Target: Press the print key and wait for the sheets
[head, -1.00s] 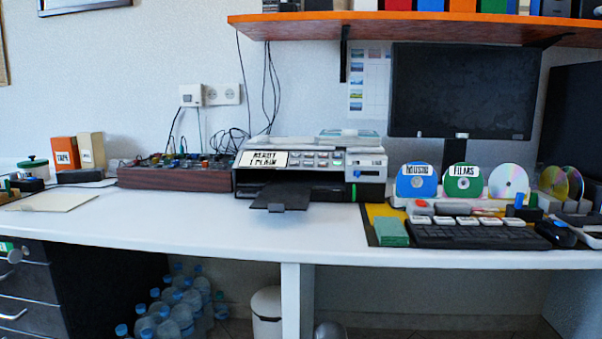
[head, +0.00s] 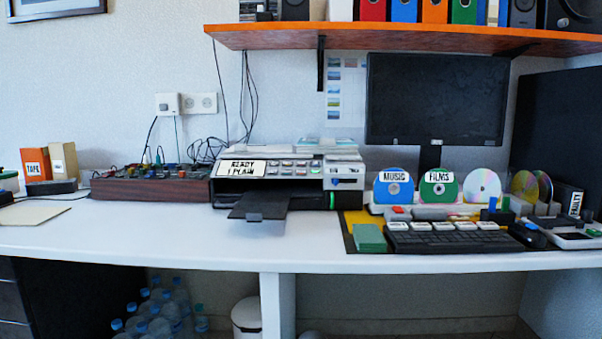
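The printer (head: 287,180) stands on the white desk in the middle of the head view. Its label panel (head: 242,168) reads "READY 1 PLAIN". A row of small keys (head: 294,168) lies to the right of that panel; which one is the print key is too small to tell. The dark output tray (head: 264,205) sticks out at the front, and no sheet shows on it. A green light (head: 332,200) shows at the lower right of the front. My gripper is not in view.
Music (head: 393,186) and films (head: 439,188) discs stand at the right, behind a dark keyboard (head: 448,239). A brown-fronted box (head: 150,188) with cables sits left of the printer. An orange shelf (head: 400,38) overhangs the back. The desk front (head: 150,240) is clear at left.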

